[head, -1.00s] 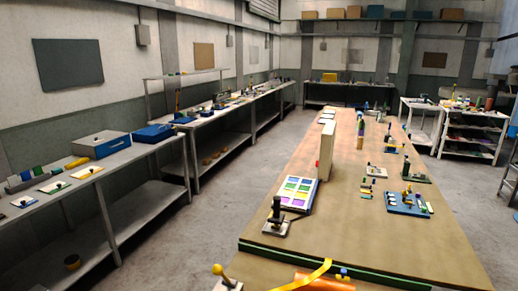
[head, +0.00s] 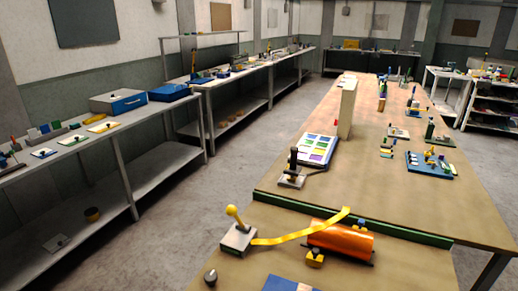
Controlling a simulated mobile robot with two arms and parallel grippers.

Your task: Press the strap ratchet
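A grey block with a yellow ball-topped lever (head: 236,222), which looks like the strap ratchet, stands on the near left part of the wooden table. Its lever leans a little to the left. A yellow strap (head: 290,237) runs from beside this block toward the green bar, passing next to an orange cylinder (head: 341,240). I cannot tell whether the strap touches the cylinder. A small yellow block with a dark top (head: 315,258) sits at the front of the cylinder. Neither of my grippers is in view.
A long green bar (head: 352,219) crosses the table behind the cylinder. A dark upright lever on a plate (head: 292,170) and a board of coloured squares (head: 316,149) stand beyond it. A dark knob (head: 210,277) and a blue flat piece (head: 290,284) are at the near edge.

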